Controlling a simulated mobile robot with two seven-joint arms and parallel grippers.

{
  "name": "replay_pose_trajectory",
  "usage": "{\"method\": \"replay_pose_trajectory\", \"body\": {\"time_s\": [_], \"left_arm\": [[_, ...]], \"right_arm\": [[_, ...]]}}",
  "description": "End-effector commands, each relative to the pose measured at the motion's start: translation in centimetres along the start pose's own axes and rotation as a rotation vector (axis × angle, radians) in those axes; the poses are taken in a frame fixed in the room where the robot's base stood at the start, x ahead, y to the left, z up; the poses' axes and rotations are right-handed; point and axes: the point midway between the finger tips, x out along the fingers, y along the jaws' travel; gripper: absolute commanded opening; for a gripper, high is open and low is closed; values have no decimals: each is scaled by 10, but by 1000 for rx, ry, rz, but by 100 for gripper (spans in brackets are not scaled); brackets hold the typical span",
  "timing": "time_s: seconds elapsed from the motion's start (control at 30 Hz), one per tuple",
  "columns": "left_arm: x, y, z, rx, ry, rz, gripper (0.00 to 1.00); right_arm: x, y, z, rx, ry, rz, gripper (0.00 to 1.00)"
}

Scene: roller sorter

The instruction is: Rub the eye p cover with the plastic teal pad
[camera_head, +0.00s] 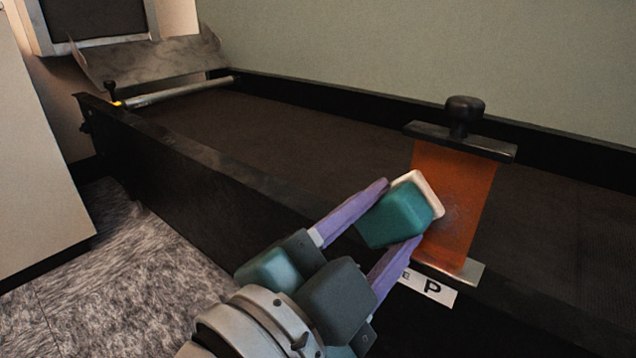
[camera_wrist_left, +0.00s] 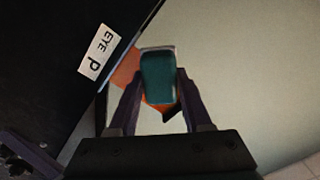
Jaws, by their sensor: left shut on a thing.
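The eye P cover (camera_head: 458,185) is an orange translucent panel under a dark bar with a black knob, at the right of the head view. A white label (camera_head: 428,287) with a large P sits at its lower edge; in the left wrist view the label reads EYE P (camera_wrist_left: 99,52). My left gripper (camera_head: 402,215) is shut on the teal pad (camera_head: 394,219), which has a pale face. The pad's pale face is at the cover's left edge and overlaps it in the picture; I cannot tell whether they touch. The left wrist view shows the pad (camera_wrist_left: 158,78) between both fingers, with orange behind it.
A long dark roller bed (camera_head: 290,135) with raised side walls runs from far left to right. A metal roller (camera_head: 180,91) with a small black knob lies at its far end. A pale cabinet (camera_head: 35,170) stands at the left above grey carpet.

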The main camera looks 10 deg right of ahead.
Motion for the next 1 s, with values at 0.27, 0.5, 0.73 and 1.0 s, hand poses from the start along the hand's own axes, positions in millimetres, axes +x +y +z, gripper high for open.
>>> {"method": "replay_pose_trajectory", "body": {"time_s": [0.27, 0.5, 0.73, 1.0], "left_arm": [[-2, 16, -20, -3, 1, 1, 5], [-2, 23, -25, -2, 1, 0, 5], [0, 37, -40, -5, 1, 0, 5], [3, 45, -46, -1, 1, 0, 5]], "right_arm": [[-16, 1, -5, 0, 0, 0, 64], [-18, 1, -6, -1, 0, 1, 64], [-27, 2, -9, -3, 0, 2, 64], [-29, 3, -9, -6, 0, 5, 64]]}}
